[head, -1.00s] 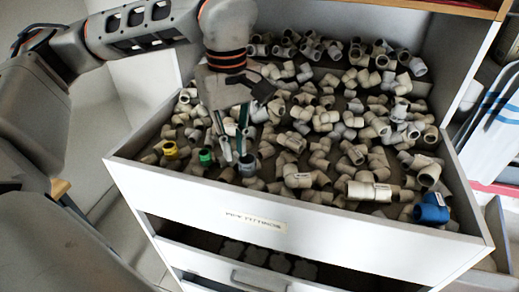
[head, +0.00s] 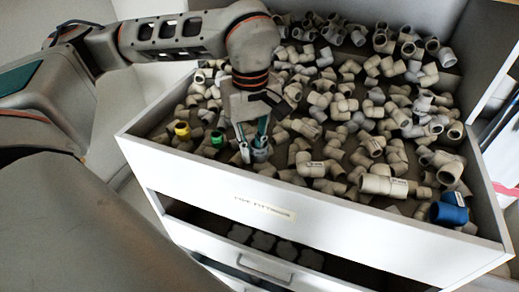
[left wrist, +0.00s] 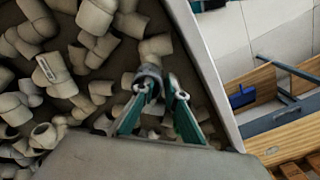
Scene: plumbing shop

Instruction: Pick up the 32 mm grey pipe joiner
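The grey pipe joiner (head: 262,154) is a short, darker grey ring-like fitting near the front of the open drawer. It also shows in the left wrist view (left wrist: 149,73). My left gripper (head: 252,148) reaches down into the drawer with its green-sided fingers at the joiner. In the left wrist view the fingers (left wrist: 161,93) are apart; the left fingertip overlaps the joiner's near edge, and the right one is to its right. I cannot tell whether either finger touches it. My right gripper is not in view.
Many beige and grey fittings crowd the drawer (head: 205,168). A yellow fitting (head: 182,130) and a green one (head: 217,138) lie left of the joiner. A cream labelled joiner (head: 384,186) and a blue one (head: 451,209) lie right. The drawer's front wall is close to the gripper.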

